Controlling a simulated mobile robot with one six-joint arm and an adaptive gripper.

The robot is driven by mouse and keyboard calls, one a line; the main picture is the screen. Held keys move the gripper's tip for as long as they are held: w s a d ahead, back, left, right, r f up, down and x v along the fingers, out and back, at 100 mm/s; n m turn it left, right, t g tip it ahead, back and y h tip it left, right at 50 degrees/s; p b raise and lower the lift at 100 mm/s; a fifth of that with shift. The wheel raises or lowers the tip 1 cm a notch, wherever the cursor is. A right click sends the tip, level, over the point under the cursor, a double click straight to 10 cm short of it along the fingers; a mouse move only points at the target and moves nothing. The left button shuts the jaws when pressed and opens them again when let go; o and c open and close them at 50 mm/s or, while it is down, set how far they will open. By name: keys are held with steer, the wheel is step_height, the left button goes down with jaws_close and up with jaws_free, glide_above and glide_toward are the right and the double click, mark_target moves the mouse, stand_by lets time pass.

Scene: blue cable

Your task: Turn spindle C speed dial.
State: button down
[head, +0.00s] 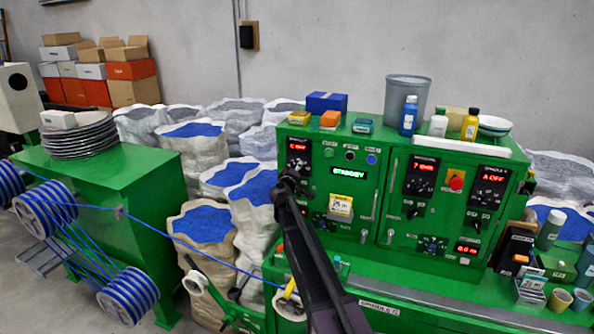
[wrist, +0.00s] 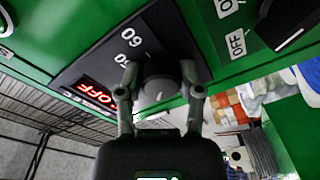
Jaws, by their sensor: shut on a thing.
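The spindle C speed dial (wrist: 160,82) is a dark round knob on a black plate with white numbers, with 60 and 50 legible. My gripper (wrist: 158,76) is shut on this dial, one finger on each side. A red display (wrist: 98,92) beside it in the wrist view reads OFF. In the head view my gripper (head: 288,182) is at the left panel of the green control cabinet, below a small red display (head: 299,146) marked C. The dial is hidden behind my gripper there.
A middle dial (head: 417,188) and a spindle A panel (head: 488,186) with a display reading A OFF are on the right. A green STANDBY display (head: 348,172) is beside my arm. Bottles, a grey bucket (head: 407,98) and small boxes stand on top. A blue cable (head: 205,252) runs low on the left.

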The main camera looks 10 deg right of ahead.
steer(key=shift+n, duration=0.4)
steer(key=n, duration=0.4)
steer(key=shift+r+g+p, duration=0.1)
steer(key=shift+g+p, duration=0.2)
steer(key=shift+p, duration=0.1)
steer(key=shift+n, duration=1.9)
steer(key=shift+c, duration=1.3)
jaws_free()
steer(key=shift+m, duration=0.4)
